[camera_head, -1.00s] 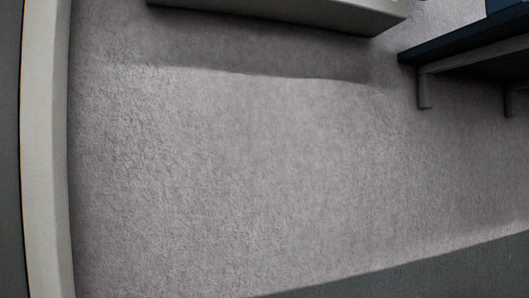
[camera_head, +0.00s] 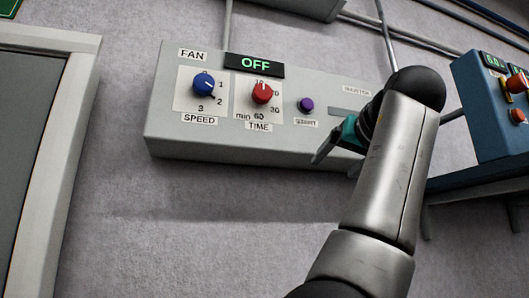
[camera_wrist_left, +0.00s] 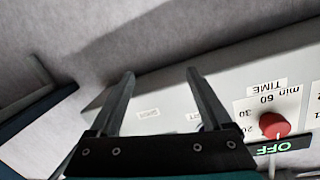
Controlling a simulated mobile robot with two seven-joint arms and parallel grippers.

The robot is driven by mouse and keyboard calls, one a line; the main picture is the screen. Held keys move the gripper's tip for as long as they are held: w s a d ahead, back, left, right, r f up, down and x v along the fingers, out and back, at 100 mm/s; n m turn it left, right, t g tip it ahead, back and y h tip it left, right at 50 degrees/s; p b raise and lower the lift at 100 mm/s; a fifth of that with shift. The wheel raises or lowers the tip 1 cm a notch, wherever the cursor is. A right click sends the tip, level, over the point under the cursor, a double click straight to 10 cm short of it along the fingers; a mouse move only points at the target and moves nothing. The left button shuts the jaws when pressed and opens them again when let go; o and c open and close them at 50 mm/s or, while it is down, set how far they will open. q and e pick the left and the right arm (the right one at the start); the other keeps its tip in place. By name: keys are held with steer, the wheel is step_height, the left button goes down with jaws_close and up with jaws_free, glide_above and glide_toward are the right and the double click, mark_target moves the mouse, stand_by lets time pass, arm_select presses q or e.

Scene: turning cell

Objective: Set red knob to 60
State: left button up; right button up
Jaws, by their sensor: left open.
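The red knob (camera_head: 262,93) is on the TIME dial of the grey fan panel (camera_head: 330,147), under a green OFF display (camera_head: 255,64). Its pale pointer mark points up, near the 10; the 60 is printed at the bottom of the dial. My left gripper (camera_head: 334,163) is in front of the panel's right part, right of and below the red knob, apart from it. In the left wrist view the gripper (camera_wrist_left: 160,73) is open and empty, and the red knob (camera_wrist_left: 274,125) is to its right, seen upside down. My right gripper is not in view.
A blue SPEED knob (camera_head: 204,84) is left of the red knob and a purple button (camera_head: 305,105) right of it. A blue control box (camera_head: 490,105) with red buttons is at the right. A pale-framed panel (camera_head: 65,160) is at the left.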

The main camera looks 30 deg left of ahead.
mark_target(264, 91)
arm_select(q)
steer(key=s+r+n+y+p, duration=0.25)
steer(key=s+r+n, duration=0.25)
steer(key=s+r, duration=1.15)
steer(key=shift+g, duration=0.4)
steer(key=p+x, duration=0.1)
steer(key=x, duration=0.3)
steer(key=f+p+x, duration=0.1)
steer(key=x, duration=0.4)
steer(key=s+p+x, duration=0.1)
steer(key=x, duration=0.3)
steer(key=shift+w+a+f, duration=0.2)
steer(key=shift+w+a, duration=0.05)
steer(key=shift+a, duration=0.35)
steer(key=shift+c, duration=0.2)
jaws_close()
